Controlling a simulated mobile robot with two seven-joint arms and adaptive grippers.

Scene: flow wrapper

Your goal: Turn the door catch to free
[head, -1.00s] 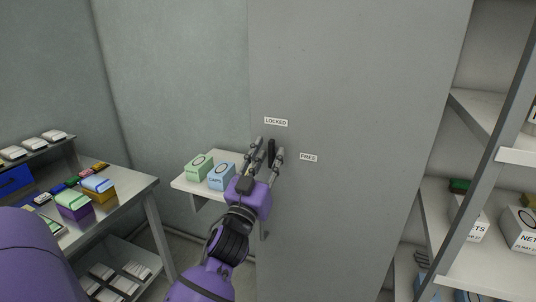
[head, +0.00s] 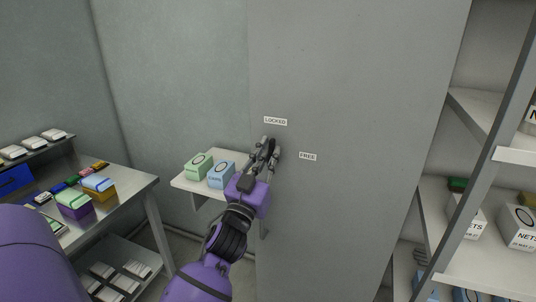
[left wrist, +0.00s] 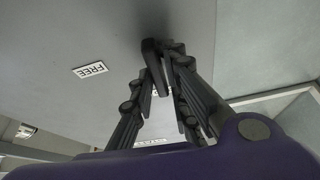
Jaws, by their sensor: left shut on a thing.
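The door catch (head: 270,146) is a small dark lever on the tall grey door (head: 350,90). It stands about upright, below the LOCKED label (head: 275,121); the FREE label (head: 308,156) is to its right. My left gripper (head: 270,150) is shut on the catch, its fingers on either side and hiding much of it. In the left wrist view the catch (left wrist: 152,60) shows as a dark bar at the fingertips, with the FREE label (left wrist: 90,69) to the left. My right gripper is not in view.
A small shelf with a green box (head: 198,166) and a blue box (head: 221,175) stands left of the door, close to my left gripper. A metal table (head: 130,190) with cartons is at the left. Shelving (head: 480,110) with boxes stands at the right.

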